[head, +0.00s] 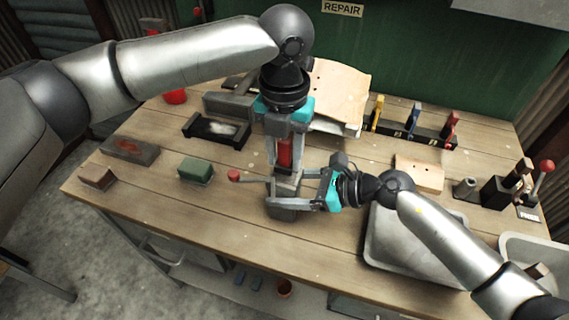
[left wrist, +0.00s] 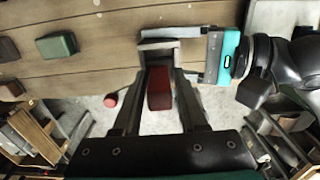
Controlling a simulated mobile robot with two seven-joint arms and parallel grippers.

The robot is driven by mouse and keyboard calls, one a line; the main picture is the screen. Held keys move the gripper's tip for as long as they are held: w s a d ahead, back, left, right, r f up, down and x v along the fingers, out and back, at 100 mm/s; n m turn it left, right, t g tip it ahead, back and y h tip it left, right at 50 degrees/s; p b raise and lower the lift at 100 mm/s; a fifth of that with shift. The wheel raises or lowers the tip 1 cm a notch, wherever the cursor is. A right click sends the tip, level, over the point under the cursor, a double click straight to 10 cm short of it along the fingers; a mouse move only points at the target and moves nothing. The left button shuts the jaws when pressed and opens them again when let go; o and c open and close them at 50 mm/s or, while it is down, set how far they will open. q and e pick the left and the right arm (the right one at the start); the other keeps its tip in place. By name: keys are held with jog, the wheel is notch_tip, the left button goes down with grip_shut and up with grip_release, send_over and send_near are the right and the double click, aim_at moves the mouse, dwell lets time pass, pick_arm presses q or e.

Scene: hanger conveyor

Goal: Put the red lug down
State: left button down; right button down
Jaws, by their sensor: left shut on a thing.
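My left gripper (head: 284,168) points down and is shut on the red lug (head: 285,152), which is upright between its fingers. The lug also shows between the fingers in the left wrist view (left wrist: 159,88). Just below is a grey vise-like block (head: 284,208) with a red-knobbed lever (head: 234,175) on its left. I cannot tell whether the lug touches it. My right gripper (head: 300,189) comes in from the right, its fingers spread at the block. Whether they press on it is unclear. The lug's lower end is partly hidden.
A green block (head: 196,171) and brown blocks (head: 97,177) lie to the left. A grey tray (head: 400,262) is at the right, below my right arm. A rack with coloured clamps (head: 413,130) stands at the back. Wooden bench top (head: 235,215) is clear at front left.

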aim_at(282, 165)
pick_arm(q)
notch_tip(282, 165, down, 3)
jog(key=shift+f, duration=0.1)
jog(key=shift+s, duration=0.1)
jog(key=shift+f, duration=0.15)
pick_arm(e)
jog(key=shift+a, duration=0.1)
pick_arm(q)
jog(key=shift+a+f, duration=0.2)
jog(key=shift+f, duration=0.4)
pick_arm(e)
jog(key=shift+s+a+r, duration=0.15)
jog(key=shift+s, duration=0.1)
pick_arm(q)
jog(key=c, duration=0.6)
grip_release()
jog(key=shift+o, duration=0.8)
jog(key=shift+r, duration=0.15)
notch_tip(282, 165, up, 13)
jog(key=shift+d+r, duration=0.15)
pick_arm(e)
jog(key=shift+w+d+f, duration=0.2)
jog(key=shift+w+d, duration=0.05)
jog(key=shift+d, duration=0.05)
grip_release()
